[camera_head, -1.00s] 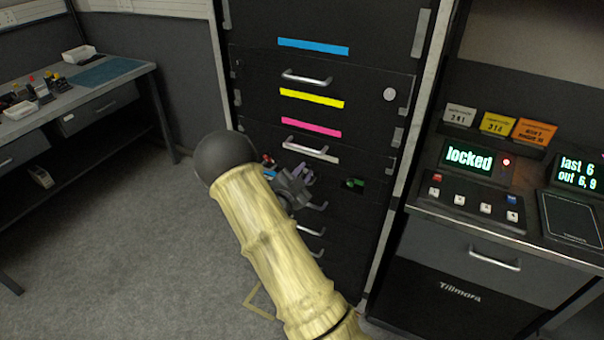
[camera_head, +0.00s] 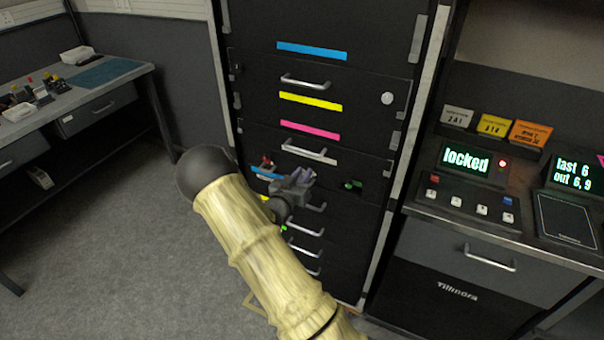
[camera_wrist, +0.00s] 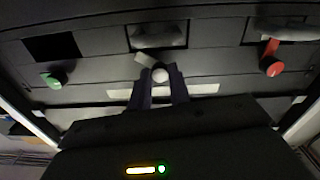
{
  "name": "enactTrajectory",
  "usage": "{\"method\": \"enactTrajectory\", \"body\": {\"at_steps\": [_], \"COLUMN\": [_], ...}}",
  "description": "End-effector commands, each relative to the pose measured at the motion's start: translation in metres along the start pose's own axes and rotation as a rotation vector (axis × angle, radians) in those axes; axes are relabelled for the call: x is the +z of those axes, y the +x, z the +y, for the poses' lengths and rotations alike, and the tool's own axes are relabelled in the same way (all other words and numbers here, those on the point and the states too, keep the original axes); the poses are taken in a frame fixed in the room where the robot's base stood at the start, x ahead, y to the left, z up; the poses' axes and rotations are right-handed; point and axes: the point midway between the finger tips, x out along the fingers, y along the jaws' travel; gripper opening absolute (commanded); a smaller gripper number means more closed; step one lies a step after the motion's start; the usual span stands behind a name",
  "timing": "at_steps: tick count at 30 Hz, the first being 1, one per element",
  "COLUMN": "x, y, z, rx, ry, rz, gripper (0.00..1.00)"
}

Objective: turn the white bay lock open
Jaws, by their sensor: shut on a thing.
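The white bay lock (camera_wrist: 160,75) is a small round white knob with a pale lever reaching up and left from it in the wrist view. My gripper (camera_wrist: 158,84) has its two dark fingers on either side of the knob and is shut on it. In the head view my gripper (camera_head: 303,178) is at the dark cabinet front, below the white strip (camera_head: 322,159), and hides the lock there. The wrist view also shows a white strip (camera_wrist: 205,89) behind the fingers.
In the wrist view a green knob (camera_wrist: 54,79) is to the left and a red knob (camera_wrist: 271,66) to the right. A display (camera_head: 466,160) on the right console reads "locked", with a red light beside it. Drawer handles (camera_head: 304,81) stick out from the cabinet.

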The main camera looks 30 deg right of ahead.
Motion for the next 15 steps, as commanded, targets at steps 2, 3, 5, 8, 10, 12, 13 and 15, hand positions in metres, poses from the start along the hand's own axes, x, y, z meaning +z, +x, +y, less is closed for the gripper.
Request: {"method": "enactTrajectory", "body": {"at_steps": [2,3,5,8,10,12,13,15], "x": [-0.0002,-0.0003,-0.0003,-0.0003,-0.0001,0.0001,0.0001,-0.0001], "y": [-0.001,-0.0009,-0.0011,-0.0011,-0.0009,-0.0011,-0.0012,-0.001], "z": [-0.0007,-0.0006,-0.0008,-0.0008,-0.0005,-0.0008,-0.001,-0.0009], "rx": [-0.003,-0.003,-0.003,-0.003,-0.002,-0.003,-0.003,-0.003], "ry": [-0.076,-0.114,-0.171,-0.266,-0.329,-0.389,-0.414,-0.466], "rz": [-0.003,-0.003,-0.002,-0.002,-0.003,-0.003,-0.002,-0.002], "gripper": [0.0,0.0,0.0,0.0,0.0,0.0,0.0,0.0]}}
